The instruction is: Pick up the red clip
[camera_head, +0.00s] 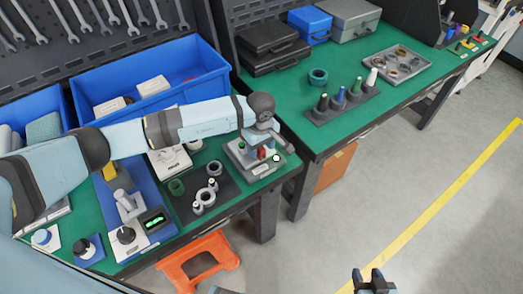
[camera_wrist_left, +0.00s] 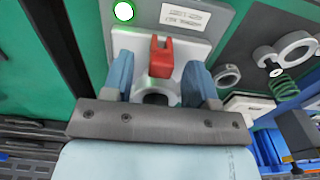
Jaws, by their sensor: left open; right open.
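The red clip (camera_head: 262,154) sits upright on a grey test fixture (camera_head: 240,158) at the front right corner of the near green bench. In the left wrist view the red clip (camera_wrist_left: 161,57) has a forked top and stands on a light block. My left gripper (camera_wrist_left: 160,75) is open, with one blue finger on each side of the clip and a gap on both sides. In the head view my left gripper (camera_head: 265,140) is over the fixture, and its fingers are partly hidden. My right gripper (camera_head: 375,281) is open and empty above the floor at the bottom edge.
A dark mat with grey rings (camera_head: 205,196) lies left of the fixture. Blue bins (camera_head: 205,65) stand behind. An orange stool (camera_head: 198,262) is in front of the bench. A second bench (camera_head: 300,125) stands to the right. The floor around my right gripper is clear.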

